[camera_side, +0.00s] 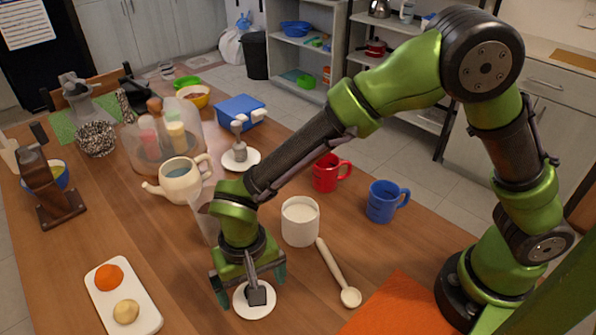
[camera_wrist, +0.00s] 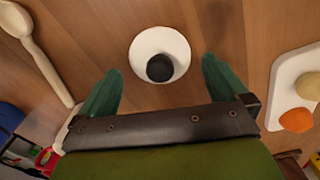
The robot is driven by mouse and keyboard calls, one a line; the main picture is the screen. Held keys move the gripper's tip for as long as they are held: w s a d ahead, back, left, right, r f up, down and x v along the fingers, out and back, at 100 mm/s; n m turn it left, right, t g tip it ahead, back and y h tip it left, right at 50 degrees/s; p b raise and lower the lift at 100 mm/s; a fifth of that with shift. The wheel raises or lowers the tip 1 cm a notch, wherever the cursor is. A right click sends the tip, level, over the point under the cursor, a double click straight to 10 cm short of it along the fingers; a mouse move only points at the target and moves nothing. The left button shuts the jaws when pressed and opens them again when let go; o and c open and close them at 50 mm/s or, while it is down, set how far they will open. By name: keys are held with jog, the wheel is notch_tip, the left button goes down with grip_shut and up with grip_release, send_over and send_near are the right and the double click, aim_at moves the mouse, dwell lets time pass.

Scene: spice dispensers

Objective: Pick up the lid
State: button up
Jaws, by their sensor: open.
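A round white lid (camera_side: 258,299) with a dark knob lies on the wooden table. In the wrist view the lid (camera_wrist: 160,52) appears just beyond the fingertips, centred between them, its knob seen from above. My gripper (camera_side: 248,286) is low over the lid, pointing down, with one finger on each side. Whether a finger touches the lid cannot be told. A second white lid (camera_side: 248,164) with a grey handle lies farther back, beyond the teapot.
A white canister (camera_side: 300,222) and a wooden spoon (camera_side: 337,272) are to the right of my gripper. A white tray (camera_side: 140,299) with orange and pale round items is to the left. The teapot (camera_side: 181,183), red mug (camera_side: 327,174) and blue mug (camera_side: 383,203) stand behind.

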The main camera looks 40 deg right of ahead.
notch_tip(320, 180, down, 2)
jog(key=shift+f, duration=0.1)
jog(key=c, duration=0.9)
